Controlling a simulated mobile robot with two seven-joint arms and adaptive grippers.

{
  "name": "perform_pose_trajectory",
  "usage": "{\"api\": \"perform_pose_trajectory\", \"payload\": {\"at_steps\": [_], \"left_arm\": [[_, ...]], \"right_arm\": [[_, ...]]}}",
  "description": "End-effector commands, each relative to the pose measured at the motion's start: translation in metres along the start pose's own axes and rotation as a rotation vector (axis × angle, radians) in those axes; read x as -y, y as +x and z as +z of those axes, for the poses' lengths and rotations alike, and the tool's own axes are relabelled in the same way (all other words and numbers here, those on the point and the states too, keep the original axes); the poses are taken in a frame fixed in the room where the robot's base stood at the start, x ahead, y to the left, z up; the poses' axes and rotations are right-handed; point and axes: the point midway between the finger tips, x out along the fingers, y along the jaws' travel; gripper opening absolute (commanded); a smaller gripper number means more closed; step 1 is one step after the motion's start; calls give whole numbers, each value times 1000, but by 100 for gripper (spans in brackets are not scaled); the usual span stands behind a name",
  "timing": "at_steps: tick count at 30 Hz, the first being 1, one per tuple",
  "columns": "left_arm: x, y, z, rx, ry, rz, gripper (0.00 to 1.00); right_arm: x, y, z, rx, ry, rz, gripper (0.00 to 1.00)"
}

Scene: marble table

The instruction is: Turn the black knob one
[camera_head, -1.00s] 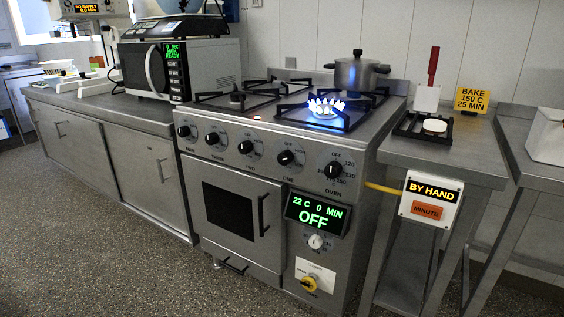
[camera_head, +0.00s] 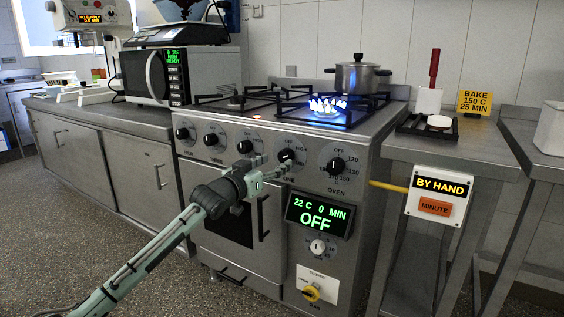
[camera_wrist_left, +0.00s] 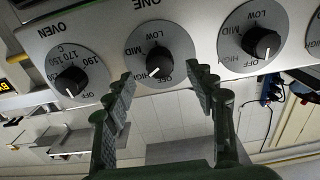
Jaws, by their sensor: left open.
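The black knob one (camera_head: 286,156) is on the stove's front panel, second from the right, above the label ONE. In the left wrist view, which is upside down, knob one (camera_wrist_left: 158,62) is ahead between my fingertips. My left gripper (camera_head: 275,172) is in front of the panel just below and left of the knob. In the wrist view the left gripper (camera_wrist_left: 163,80) is open, one finger on each side, with no clear contact. My right gripper is not in view.
The oven knob (camera_head: 336,166) and another burner knob (camera_head: 245,146) flank knob one. A blue flame (camera_head: 327,106) burns on the front right burner. A pot (camera_head: 358,77) stands behind it. The oven display (camera_head: 318,214) reads OFF. The oven door handle (camera_head: 264,217) is below my gripper.

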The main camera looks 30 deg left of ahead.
Motion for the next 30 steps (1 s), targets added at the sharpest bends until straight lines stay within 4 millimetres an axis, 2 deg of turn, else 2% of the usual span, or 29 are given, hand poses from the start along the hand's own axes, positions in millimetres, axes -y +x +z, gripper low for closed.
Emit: {"api": "perform_pose_trajectory", "payload": {"at_steps": [3,9,20,30], "left_arm": [[0,21,-1,-3,-2,0,56],[0,42,0,0,0,-1,56],[0,47,2,2,1,0,55],[0,46,2,2,1,0,12]], "right_arm": [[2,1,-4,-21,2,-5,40],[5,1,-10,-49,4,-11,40],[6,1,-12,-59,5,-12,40],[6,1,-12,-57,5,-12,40]]}}
